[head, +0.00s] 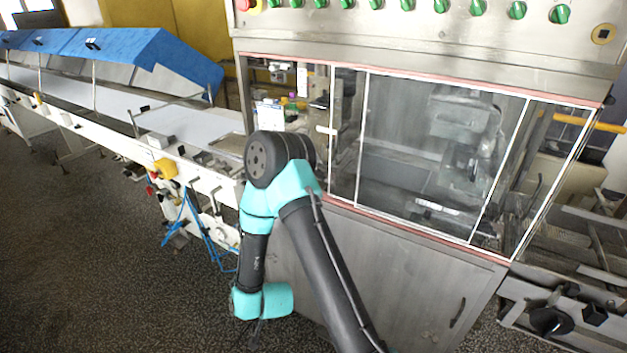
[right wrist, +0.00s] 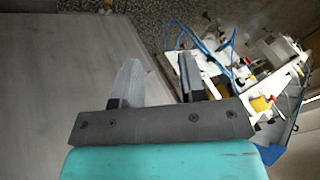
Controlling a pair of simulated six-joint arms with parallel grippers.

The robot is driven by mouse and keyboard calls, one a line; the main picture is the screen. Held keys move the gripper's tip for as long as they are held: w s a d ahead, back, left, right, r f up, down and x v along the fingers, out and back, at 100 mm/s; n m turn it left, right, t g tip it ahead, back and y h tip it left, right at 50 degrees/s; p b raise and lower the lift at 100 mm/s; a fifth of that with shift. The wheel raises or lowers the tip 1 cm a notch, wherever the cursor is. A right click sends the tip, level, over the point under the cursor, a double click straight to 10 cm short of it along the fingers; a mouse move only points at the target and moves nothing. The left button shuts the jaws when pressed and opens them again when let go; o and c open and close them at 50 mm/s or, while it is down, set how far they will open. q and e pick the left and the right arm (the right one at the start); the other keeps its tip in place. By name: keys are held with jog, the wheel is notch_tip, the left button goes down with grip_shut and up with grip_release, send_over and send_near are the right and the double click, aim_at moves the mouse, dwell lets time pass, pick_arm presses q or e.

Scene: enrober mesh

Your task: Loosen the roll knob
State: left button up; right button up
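A black round knob (head: 550,321) sits on the metal frame at the lower right of the head view. I cannot tell for sure that it is the roll knob, since no label shows. My right arm stands in front of the machine, far left of this knob, with its wrist hanging low. In the right wrist view my right gripper (right wrist: 158,65) has its two fingers apart, with nothing between them. In the head view its fingers are mostly hidden below the wrist. My left gripper is in neither view.
A steel cabinet (head: 400,270) with framed clear windows (head: 420,150) stands behind my arm. Green knobs (head: 407,4) line its top panel. A white conveyor (head: 180,125) with a blue cover (head: 115,45) runs left. Blue hoses (head: 207,238) hang beneath it. Speckled floor is free at lower left.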

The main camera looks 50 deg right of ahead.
aim_at(318, 175)
jog(key=w+d+r+m+t+h, duration=0.4)
jog(key=w+d+r+m+h, duration=0.5)
jog(key=d+r+m, duration=0.3)
jog(key=s+d+r+m+g+h, duration=0.2)
jog(key=r+m+g+h, duration=0.1)
jog(key=r+m, duration=0.3)
jog(key=s+d+r+m+g+h, duration=0.1)
jog(key=d+r+m+g+h, duration=0.2)
jog(key=r+m+h, duration=0.3)
notch_tip(318, 175, up, 3)
jog(key=shift+s+f+m+g, duration=0.1)
jog(key=shift+s+m+g, duration=0.2)
jog(key=shift+s+m, duration=0.1)
jog(key=shift+d, duration=0.1)
jog(key=x, duration=1.7)
jog(key=shift+w+d, duration=0.15)
jog(key=shift+c, duration=0.4)
